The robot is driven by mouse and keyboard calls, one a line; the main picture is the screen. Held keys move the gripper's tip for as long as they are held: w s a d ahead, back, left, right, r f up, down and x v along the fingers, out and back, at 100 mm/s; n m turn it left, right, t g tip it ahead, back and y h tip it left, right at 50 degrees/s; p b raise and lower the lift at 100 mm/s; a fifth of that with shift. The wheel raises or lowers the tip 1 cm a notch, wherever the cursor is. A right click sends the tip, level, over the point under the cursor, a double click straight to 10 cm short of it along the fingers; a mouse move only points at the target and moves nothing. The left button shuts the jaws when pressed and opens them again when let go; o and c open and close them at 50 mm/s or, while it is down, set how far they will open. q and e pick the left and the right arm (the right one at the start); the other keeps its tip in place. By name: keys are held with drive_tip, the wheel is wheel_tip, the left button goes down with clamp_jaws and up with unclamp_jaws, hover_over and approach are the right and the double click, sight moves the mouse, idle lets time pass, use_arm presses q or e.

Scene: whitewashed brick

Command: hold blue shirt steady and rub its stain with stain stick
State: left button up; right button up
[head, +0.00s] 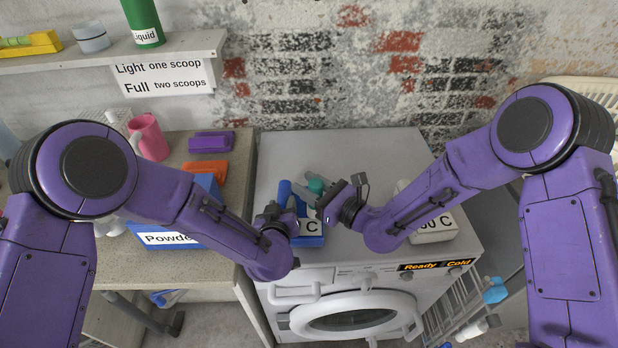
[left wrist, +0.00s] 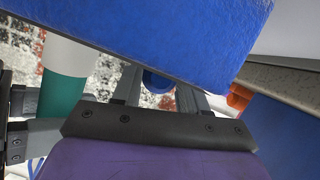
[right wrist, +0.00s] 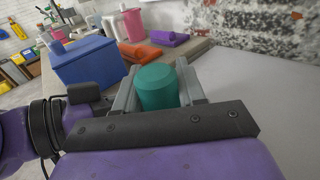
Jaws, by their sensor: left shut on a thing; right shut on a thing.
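The blue shirt (head: 285,192) shows as a small blue piece at my left gripper (head: 296,208), on the washing machine top. In the left wrist view a dark blue rounded part (left wrist: 157,82) sits between the fingers, which are shut on it. A fuzzy blue surface (left wrist: 190,35) fills the top of that view; I cannot tell whether it is the shirt too. My right gripper (head: 326,196) is shut on the teal stain stick (head: 317,185), also seen in the right wrist view (right wrist: 157,87). The two grippers are close together. I cannot see the stain or any contact.
A white labelled bin (head: 432,235) stands to the right. A blue powder box (head: 165,236), an orange item (head: 205,168) and a pink jug (head: 152,137) stand left. The machine's back is clear.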

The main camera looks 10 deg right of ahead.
drive_tip(key=shift+w+d, duration=0.2)
drive_tip(key=shift+w, duration=1.45)
drive_tip(key=shift+w+d, duration=0.15)
drive_tip(key=shift+w, duration=1.5)
use_arm(q)
drive_tip(key=shift+f, duration=0.1)
use_arm(e)
wheel_tip(320, 180, up, 8)
